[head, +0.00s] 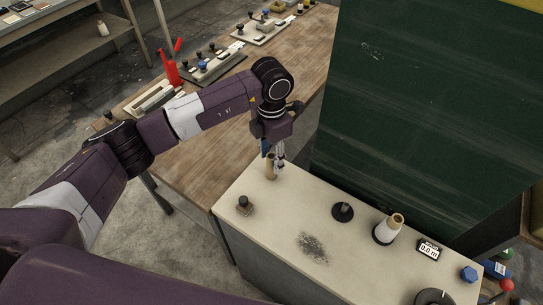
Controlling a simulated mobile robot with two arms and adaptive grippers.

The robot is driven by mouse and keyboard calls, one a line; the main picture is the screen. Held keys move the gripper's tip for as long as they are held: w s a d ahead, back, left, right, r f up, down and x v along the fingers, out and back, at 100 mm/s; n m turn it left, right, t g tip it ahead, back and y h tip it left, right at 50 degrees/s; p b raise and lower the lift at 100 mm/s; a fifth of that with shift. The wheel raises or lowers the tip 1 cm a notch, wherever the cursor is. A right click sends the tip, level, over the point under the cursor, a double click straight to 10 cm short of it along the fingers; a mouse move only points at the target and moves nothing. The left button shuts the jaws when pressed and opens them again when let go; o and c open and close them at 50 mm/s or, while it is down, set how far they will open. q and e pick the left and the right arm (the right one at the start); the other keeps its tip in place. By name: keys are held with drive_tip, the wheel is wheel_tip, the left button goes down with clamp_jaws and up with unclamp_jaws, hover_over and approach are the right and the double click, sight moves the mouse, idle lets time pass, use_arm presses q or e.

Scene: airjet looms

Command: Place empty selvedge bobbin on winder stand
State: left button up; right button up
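A small tan tube (270,170), apparently the empty selvedge bobbin, is upright at the far left end of the pale bench top. My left gripper (278,161) points down right at it, its fingers overlapping the tube in the head view. Whether the fingers close around the tube or are beside it is too small to tell. A black round base with a short peg (343,211), possibly the winder stand, is bare to the right. A second black disc (433,298) is cut off at the bottom edge. My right gripper is not in view.
On the pale bench top (290,212) are a black-knobbed piece (244,204), a dark lint patch (312,247), a white yarn cone (387,230), a small display (429,249) and a blue hexagonal piece (469,274). A tall green panel (430,110) rises behind. A wooden table (200,150) adjoins.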

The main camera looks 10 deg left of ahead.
use_arm(q)
drive_tip(key=shift+r, duration=0.1)
drive_tip(key=shift+r, duration=0.2)
wheel_tip(320, 180, up, 12)
drive_tip(key=b, duration=0.4)
drive_tip(key=shift+f, duration=0.15)
